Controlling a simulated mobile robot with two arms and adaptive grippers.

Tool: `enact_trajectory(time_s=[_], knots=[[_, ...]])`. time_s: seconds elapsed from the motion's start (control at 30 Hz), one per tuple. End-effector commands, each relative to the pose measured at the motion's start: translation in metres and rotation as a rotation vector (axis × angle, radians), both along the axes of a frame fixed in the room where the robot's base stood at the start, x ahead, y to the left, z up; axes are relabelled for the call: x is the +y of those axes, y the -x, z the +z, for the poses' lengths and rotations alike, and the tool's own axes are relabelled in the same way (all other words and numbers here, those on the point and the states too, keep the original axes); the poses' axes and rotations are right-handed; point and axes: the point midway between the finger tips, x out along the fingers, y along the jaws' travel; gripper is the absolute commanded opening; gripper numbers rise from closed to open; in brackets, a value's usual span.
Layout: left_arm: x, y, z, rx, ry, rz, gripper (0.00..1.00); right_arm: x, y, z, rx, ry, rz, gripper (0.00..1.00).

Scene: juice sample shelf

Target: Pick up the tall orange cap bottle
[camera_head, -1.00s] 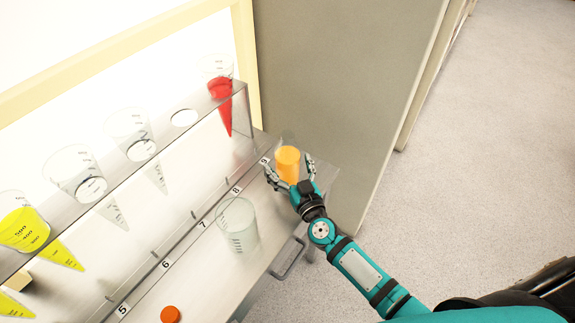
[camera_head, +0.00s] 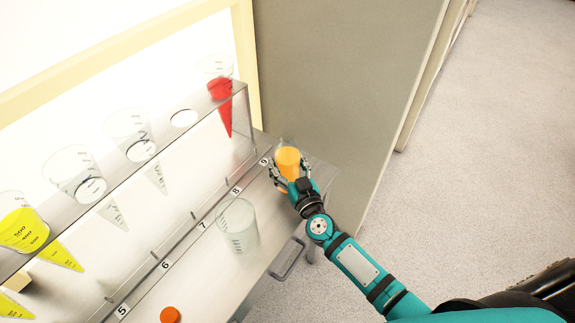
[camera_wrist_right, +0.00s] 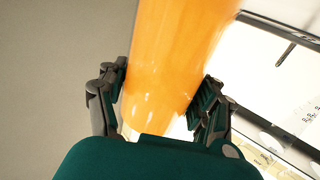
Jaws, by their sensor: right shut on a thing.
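An orange cap (camera_head: 170,314) shows at the bottom edge of the head view; the body below it is mostly out of the picture. My right gripper (camera_head: 288,165) is far from it, at the right end of the bench. It is shut on a clear glass beaker of orange liquid (camera_head: 288,158), beside the number 9. In the wrist view the orange beaker (camera_wrist_right: 170,60) stands between the two fingers, which press on its sides. Whether its base touches the bench cannot be told. My left gripper is not in view.
An empty glass beaker (camera_head: 238,226) stands on the bench near numbers 7 and 8. A clear rack (camera_head: 190,150) behind holds several cones, one with red liquid (camera_head: 222,100) and others yellow. A grey wall (camera_head: 340,90) rises behind the orange beaker. A bench handle (camera_head: 288,258) sticks out in front.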

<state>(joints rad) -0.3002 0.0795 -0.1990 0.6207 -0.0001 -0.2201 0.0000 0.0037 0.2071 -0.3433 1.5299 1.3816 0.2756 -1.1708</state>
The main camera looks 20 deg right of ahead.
Motion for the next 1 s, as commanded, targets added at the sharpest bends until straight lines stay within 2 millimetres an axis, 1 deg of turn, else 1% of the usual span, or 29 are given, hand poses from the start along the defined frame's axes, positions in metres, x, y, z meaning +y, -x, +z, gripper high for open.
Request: enact_trajectory(time_s=[0.27,0.37,0.47,0.67,0.73,0.87,1.0], knots=[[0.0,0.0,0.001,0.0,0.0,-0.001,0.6,0.0,-0.001,0.003,-0.004,0.0,-0.001,0.09],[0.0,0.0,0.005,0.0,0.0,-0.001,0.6,0.0,0.0,0.008,-0.004,-0.001,-0.001,0.09],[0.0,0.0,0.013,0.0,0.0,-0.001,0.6,0.0,0.0,0.017,-0.004,-0.002,-0.002,0.09],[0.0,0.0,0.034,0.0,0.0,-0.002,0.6,0.0,0.0,0.044,-0.004,-0.002,-0.002,0.09],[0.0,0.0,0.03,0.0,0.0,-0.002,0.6,-0.011,0.008,0.037,-0.001,0.003,-0.003,0.09],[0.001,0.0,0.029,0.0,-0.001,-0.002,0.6,-0.031,0.027,0.039,0.0,0.005,-0.002,0.09],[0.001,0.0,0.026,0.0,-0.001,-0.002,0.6,-0.06,0.053,0.042,-0.001,0.006,-0.001,0.08]])
